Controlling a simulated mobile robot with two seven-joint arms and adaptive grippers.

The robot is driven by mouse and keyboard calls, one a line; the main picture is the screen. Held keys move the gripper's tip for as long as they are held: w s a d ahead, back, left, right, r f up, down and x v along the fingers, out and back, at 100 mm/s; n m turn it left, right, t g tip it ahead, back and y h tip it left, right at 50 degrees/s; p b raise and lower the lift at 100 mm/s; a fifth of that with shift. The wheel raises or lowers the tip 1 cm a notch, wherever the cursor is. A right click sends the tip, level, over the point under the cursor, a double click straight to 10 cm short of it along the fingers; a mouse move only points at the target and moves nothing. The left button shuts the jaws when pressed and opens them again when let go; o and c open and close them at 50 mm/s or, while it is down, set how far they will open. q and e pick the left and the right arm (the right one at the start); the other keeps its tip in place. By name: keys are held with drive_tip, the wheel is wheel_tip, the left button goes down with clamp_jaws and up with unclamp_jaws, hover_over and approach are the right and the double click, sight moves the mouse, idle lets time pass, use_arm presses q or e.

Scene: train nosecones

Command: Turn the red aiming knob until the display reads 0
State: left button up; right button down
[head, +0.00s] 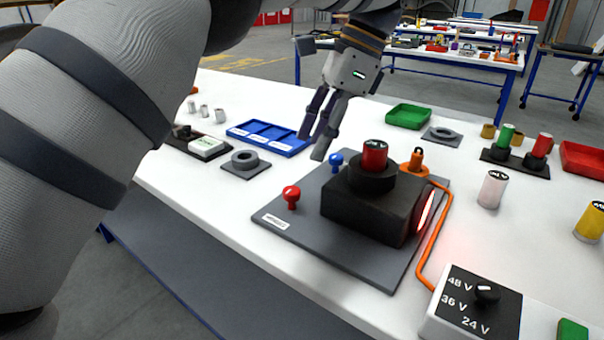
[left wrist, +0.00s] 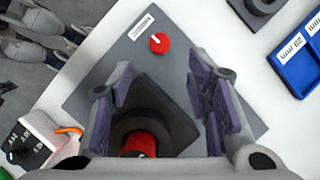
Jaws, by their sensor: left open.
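The red aiming knob (head: 291,197) stands at the near left of a dark grey plate (head: 280,235). In the left wrist view the knob (left wrist: 159,43) shows a white line on its top, near a white label. A black block (head: 365,205) on the plate carries a red cylinder (head: 375,155) in a black collar. The display (head: 426,212) on the block's right side glows red; its reading is not legible. My left gripper (head: 316,145) is open and empty, above the plate behind the knob, apart from it. My right gripper is not in view.
A blue knob (head: 336,162) stands near the plate's back edge. An orange cable (head: 437,235) runs from an orange plug to a black-and-white voltage selector box (head: 475,305). A blue tray (head: 268,138) and a grey ring (head: 245,159) lie to the left. White cylinder (head: 492,190) stands right.

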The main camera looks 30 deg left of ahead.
sight(292, 189)
use_arm(q)
drive_tip(key=p+x, duration=0.1)
drive_tip(key=x, duration=0.8)
drive_tip(key=shift+s+a+f, duration=0.15)
drive_tip(key=shift+f, duration=0.05)
drive_tip(key=shift+c, duration=0.2)
clamp_jaws()
